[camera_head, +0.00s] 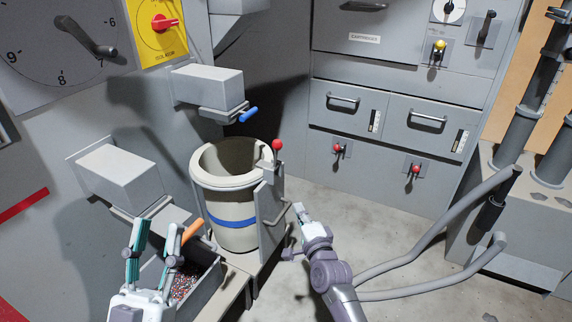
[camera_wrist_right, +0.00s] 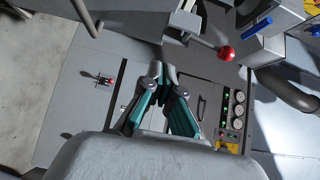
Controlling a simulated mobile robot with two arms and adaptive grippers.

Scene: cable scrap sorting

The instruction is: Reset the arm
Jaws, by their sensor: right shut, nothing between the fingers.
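My right gripper (camera_head: 296,236) is near the centre of the head view, beside the beige bin with a blue band (camera_head: 232,207) and over the floor, touching nothing that I can make out. In the right wrist view its teal fingers (camera_wrist_right: 168,80) are shut with nothing between them. My left gripper (camera_head: 153,258) is at the lower left, with its two teal fingers apart and no object visible between them. It is in front of a grey tray of small coloured scraps (camera_head: 183,285), partly hiding it. An orange handle (camera_head: 192,231) shows just beyond its right finger.
A red-knobbed lever (camera_head: 277,146) stands at the bin's right side; the red knob also shows in the wrist view (camera_wrist_right: 226,53). Grey boxes (camera_head: 120,172) jut from the left wall. Bent grey pipes (camera_head: 430,245) are at right. Drawer cabinets (camera_head: 395,115) stand behind open floor.

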